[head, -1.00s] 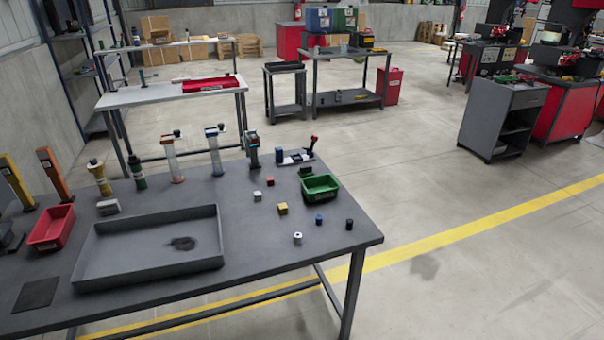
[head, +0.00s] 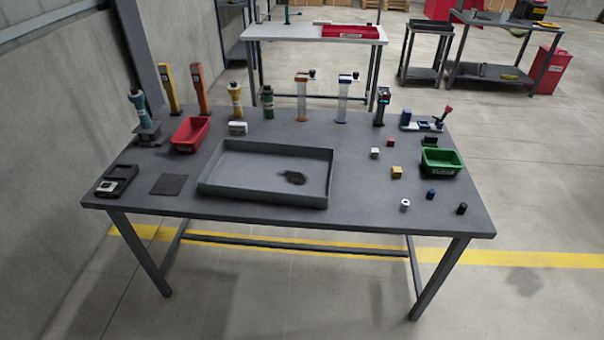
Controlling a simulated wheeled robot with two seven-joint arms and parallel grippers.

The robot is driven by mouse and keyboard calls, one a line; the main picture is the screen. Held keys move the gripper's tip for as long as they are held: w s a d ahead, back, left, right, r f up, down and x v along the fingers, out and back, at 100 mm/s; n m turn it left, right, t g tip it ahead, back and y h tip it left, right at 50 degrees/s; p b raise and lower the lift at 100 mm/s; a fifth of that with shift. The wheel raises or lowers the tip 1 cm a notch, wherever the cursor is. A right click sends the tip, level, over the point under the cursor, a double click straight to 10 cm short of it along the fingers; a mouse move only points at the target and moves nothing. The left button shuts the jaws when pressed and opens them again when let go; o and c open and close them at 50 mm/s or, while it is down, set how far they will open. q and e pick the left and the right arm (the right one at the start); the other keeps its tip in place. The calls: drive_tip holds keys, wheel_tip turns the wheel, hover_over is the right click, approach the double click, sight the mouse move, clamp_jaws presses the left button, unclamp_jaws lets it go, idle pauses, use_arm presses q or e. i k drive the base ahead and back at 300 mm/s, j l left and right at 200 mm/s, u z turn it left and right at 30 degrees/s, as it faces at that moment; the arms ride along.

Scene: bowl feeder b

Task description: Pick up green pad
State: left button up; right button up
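I cannot clearly make out a green pad on the grey table (head: 300,222). The plainly green things are a green bin (head: 441,163) at the right end and a green-banded bottle (head: 268,103) in the back row. A thin dark square mat (head: 169,184) lies flat at the left front, and it looks dark grey. A black holder (head: 117,180) with a small silver and black device sits at the left front corner. Neither of my grippers is in view.
A large grey tray (head: 262,194) fills the middle, with a dark patch inside. A red bin (head: 190,134) stands left of it. Several small blocks and cylinders, including a yellow block (head: 397,172), lie at the right. Tall dispensers line the back edge. The floor in front is clear.

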sight(428, 141)
drive_tip(key=i+l+u, duration=0.15)
drive_tip(key=l, duration=0.35)
drive_tip(key=i+l+u, duration=0.2)
drive_tip(key=l, duration=0.35)
drive_tip(key=i+l+u, duration=0.15)
drive_tip(key=l, duration=0.4)
drive_tip(key=i+l+u, duration=0.2)
drive_tip(key=l, duration=0.35)
drive_tip(key=l+u, duration=0.15)
drive_tip(key=l, duration=0.45)
drive_tip(key=k, duration=0.05)
